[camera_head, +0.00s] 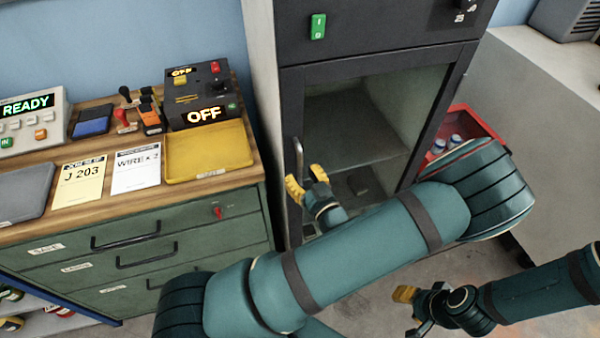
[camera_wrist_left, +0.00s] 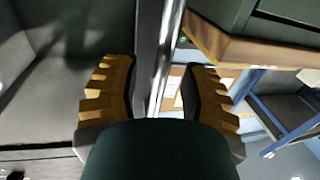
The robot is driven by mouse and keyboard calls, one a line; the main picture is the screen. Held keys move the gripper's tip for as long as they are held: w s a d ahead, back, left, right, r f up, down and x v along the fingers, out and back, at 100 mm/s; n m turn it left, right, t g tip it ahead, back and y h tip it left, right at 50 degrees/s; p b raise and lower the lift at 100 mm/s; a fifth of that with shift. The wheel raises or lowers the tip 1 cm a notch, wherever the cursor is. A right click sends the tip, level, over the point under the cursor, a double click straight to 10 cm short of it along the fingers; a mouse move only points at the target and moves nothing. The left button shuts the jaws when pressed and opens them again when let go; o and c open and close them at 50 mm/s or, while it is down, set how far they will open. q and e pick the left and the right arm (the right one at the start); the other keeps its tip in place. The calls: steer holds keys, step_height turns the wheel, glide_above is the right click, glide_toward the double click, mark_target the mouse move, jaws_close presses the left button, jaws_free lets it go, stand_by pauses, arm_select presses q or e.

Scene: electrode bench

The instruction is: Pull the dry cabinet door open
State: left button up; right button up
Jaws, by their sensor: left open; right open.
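The dry cabinet (camera_head: 262,70) stands upright in the middle of the head view. Its dark-framed door (camera_head: 291,105) has a glass pane, shows a shelf behind it, and looks shut. A vertical metal handle (camera_head: 299,152) is on the door's left side. My left gripper (camera_head: 307,180) is open, with yellow fingertips by the handle's lower part. In the left wrist view, a pale metal bar, apparently the handle (camera_wrist_left: 172,40), runs between the open fingers, with a gap visible on each side. My left arm hides the door's lower part. My right gripper (camera_head: 409,311) is open and empty, low on the right.
A green drawer cabinet (camera_head: 190,222) with a wooden top stands close on the left, holding a yellow tray (camera_head: 210,152) and a black box (camera_head: 202,95) reading OFF. A red bin (camera_head: 466,119) sits right of the dry cabinet. Floor shows at lower right.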

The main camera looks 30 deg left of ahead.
arm_select(q)
steer(key=shift+w+a, duration=0.3)
steer(key=shift+a, duration=0.25)
jaws_close()
steer(key=shift+d, duration=0.1)
